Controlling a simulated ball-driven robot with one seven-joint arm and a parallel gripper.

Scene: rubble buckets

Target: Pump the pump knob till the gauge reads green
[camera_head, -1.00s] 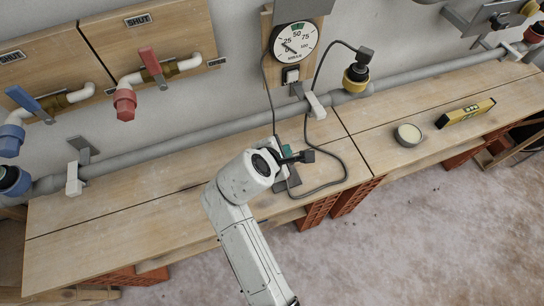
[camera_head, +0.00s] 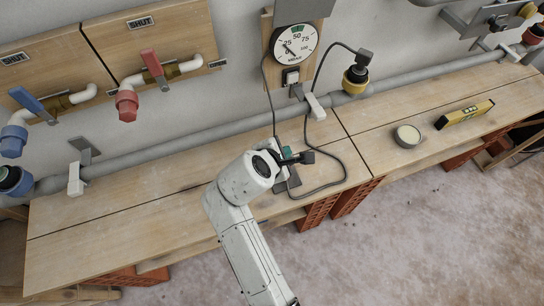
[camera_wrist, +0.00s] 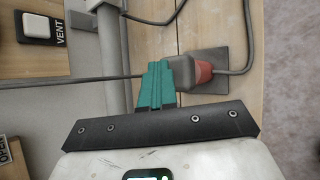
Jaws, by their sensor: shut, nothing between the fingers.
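The round white gauge (camera_head: 294,43) hangs on a wooden board on the wall. It has a small green band at the top, and its dark needle points to the low left side, near 25 and off the green. My gripper (camera_head: 287,153) is over the bench below the gauge. In the wrist view its teal fingers (camera_wrist: 155,86) are shut together and empty. The red pump knob (camera_wrist: 204,73) is just right of the fingertips, on a grey pump body above a dark base plate (camera_wrist: 222,68). In the head view my wrist hides most of the pump.
A white VENT switch (camera_wrist: 36,26) sits below the gauge. A dark hose (camera_head: 339,165) loops over the bench (camera_head: 130,205). A grey pipe (camera_head: 200,140) runs along the wall. A round tin (camera_head: 407,136) and a yellow level (camera_head: 465,114) lie to the right.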

